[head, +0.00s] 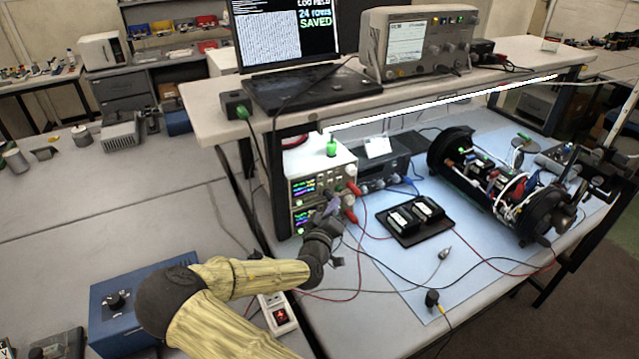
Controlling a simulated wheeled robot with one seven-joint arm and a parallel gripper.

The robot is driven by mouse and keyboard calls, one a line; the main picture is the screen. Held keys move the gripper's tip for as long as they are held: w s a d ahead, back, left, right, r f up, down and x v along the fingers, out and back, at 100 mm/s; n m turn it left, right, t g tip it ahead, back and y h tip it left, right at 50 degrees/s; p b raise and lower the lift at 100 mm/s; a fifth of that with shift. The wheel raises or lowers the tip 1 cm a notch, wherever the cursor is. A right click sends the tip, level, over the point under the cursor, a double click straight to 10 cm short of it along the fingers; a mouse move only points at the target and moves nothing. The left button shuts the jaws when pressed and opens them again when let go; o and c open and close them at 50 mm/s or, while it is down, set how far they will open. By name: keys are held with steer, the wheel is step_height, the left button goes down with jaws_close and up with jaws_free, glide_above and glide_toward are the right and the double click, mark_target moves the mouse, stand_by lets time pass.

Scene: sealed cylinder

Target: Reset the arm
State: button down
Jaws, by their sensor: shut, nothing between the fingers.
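My arm, with yellow wood-patterned links and dark joints, reaches up from the bottom of the head view. The fingers are shut and hold nothing. Whether they touch the power supply's front or its leads, I cannot tell. The opened cylinder (490,185) with exposed wiring and boards lies on the light blue mat (395,275) to the right, well apart from my gripper.
A shelf above holds a laptop (290,50) reading "SAVED" and an oscilloscope (418,42). A blue box (125,305) and a power strip (278,312) are near my arm.

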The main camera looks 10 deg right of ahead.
steer(key=shift+d+f, duration=0.1)
steer(key=s+d+f+m+g+y, duration=0.1)
steer(key=s+f+g, duration=0.2)
steer(key=s+d+f+m+g, duration=0.2)
steer(key=g, duration=0.1)
steer(key=s+d+f+m+g+y, duration=0.1)
steer(key=s+d+f+m+g, duration=0.1)
steer(key=s+f+g, duration=0.1)
steer(key=shift+s+d+f+y, duration=0.25)
steer(key=shift+s+f+y, duration=0.05)
steer(key=shift+f, duration=0.05)
steer(key=s, duration=0.1)
steer(key=s+a+g+y, duration=0.1)
steer(key=s+m+y, duration=0.1)
steer(key=shift+s+a+r+g, duration=0.1)
steer(key=shift+a+g, duration=0.15)
steer(key=shift+g, duration=0.15)
steer(key=s+a+r+n+g+y, duration=0.1)
steer(key=s+a+r+y, duration=0.1)
steer(key=s+r, duration=0.3)
steer(key=s+a+r+g+y, duration=0.1)
steer(key=s+r+g+y, duration=0.1)
steer(key=s+r, duration=0.4)
steer(key=s, duration=0.4)
steer(key=shift+s+a+n, duration=0.25)
steer(key=shift+a+n, duration=0.1)
steer(key=shift+n, duration=0.05)
steer(key=shift+r, duration=0.1)
